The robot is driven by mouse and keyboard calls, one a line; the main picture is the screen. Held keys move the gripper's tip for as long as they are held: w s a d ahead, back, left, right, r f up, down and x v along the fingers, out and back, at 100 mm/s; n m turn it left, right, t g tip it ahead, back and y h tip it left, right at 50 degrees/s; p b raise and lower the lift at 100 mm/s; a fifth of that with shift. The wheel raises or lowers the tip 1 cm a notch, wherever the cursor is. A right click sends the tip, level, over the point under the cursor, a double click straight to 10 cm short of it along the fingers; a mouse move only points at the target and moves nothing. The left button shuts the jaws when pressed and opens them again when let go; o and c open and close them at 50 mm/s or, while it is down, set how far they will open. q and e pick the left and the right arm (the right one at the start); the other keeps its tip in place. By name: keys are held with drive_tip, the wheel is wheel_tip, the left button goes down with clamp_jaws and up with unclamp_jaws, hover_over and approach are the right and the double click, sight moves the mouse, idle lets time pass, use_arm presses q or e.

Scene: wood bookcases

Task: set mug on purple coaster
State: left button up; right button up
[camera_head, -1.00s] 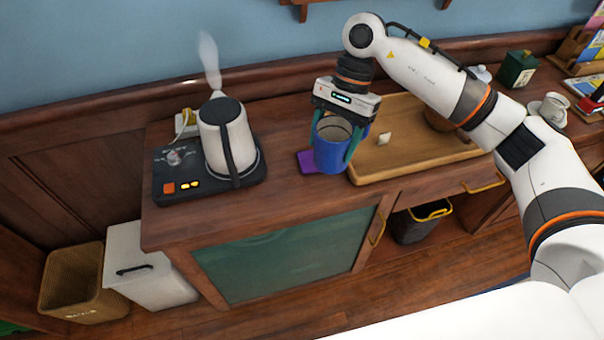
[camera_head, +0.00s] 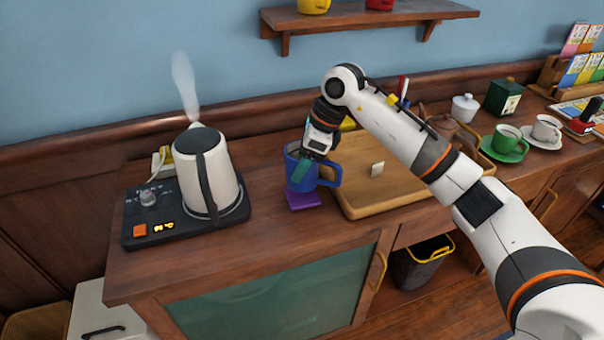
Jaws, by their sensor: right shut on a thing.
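The blue mug (camera_head: 327,176) is in the middle of the head view, upright or nearly so, with its handle to the right. My right gripper (camera_head: 302,170) is shut on the mug, with a teal finger at its near side. The purple coaster (camera_head: 304,202) lies on the wooden counter just below the mug in the picture. The mug's lower part covers the coaster's far part; I cannot tell whether they touch. My left gripper is not in view.
A steaming white kettle (camera_head: 191,180) stands on a dark heating base (camera_head: 139,231) to the left. A green cup (camera_head: 506,137) stands farther right. The counter's front is clear.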

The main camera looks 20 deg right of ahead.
wheel_tip(320, 180, down, 4)
drive_tip(key=shift+r, duration=0.2)
drive_tip(key=shift+f, duration=0.1)
drive_tip(key=o, duration=1.2)
drive_tip(key=shift+c, duration=0.2)
drive_tip(key=shift+r, duration=0.2)
drive_tip(key=shift+d+r, duration=0.1)
drive_tip(key=shift+r, duration=0.2)
drive_tip(key=v, duration=1.1)
drive_tip(key=shift+s, duration=0.15)
